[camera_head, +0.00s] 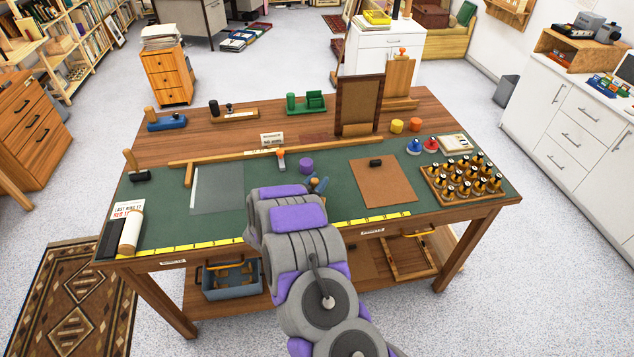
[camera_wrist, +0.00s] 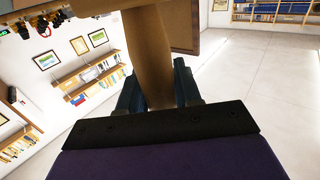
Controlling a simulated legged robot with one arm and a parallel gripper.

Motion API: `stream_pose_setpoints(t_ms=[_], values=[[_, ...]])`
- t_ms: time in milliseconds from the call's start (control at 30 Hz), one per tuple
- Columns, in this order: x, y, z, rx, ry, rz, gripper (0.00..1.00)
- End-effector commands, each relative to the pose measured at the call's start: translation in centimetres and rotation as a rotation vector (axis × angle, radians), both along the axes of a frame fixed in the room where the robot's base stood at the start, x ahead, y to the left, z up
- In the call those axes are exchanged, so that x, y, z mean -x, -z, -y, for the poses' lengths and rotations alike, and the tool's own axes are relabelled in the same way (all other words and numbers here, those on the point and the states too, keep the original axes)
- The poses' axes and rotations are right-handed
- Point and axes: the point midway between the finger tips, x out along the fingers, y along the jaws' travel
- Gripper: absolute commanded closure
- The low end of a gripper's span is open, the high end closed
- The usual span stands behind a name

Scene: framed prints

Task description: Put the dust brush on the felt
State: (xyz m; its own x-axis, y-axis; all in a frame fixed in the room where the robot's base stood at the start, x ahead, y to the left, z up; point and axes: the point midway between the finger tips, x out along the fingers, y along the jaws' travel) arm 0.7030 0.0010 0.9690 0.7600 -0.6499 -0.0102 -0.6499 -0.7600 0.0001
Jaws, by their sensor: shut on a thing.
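My gripper (camera_head: 318,186) is over the middle of the green-topped workbench, mostly hidden behind my arm in the head view. In the wrist view its dark fingers (camera_wrist: 158,92) are shut on a tan wooden handle, which looks like that of the dust brush (camera_wrist: 150,55). A wider brown part shows beyond the handle at the top; bristles cannot be made out. A flat brown square (camera_head: 385,190), which looks like the felt, lies on the bench to the right of my gripper. A small black block rests on its far part.
A grey sheet (camera_head: 217,188) lies left of my gripper. A purple cylinder (camera_head: 306,165) and a small orange-handled tool (camera_head: 281,160) stand just behind it. A framed upright panel (camera_head: 359,104) stands behind.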

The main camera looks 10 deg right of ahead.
Motion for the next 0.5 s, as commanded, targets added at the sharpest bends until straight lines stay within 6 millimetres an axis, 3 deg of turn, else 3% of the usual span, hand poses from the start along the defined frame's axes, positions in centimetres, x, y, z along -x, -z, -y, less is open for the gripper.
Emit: stream_pose_setpoints(t_ms=[267, 500], values=[[0.00, 0.05, 0.05, -0.001, 0.000, -0.001, 0.42], [0.01, 0.01, 0.11, -0.001, 0.000, -0.001, 0.41]])
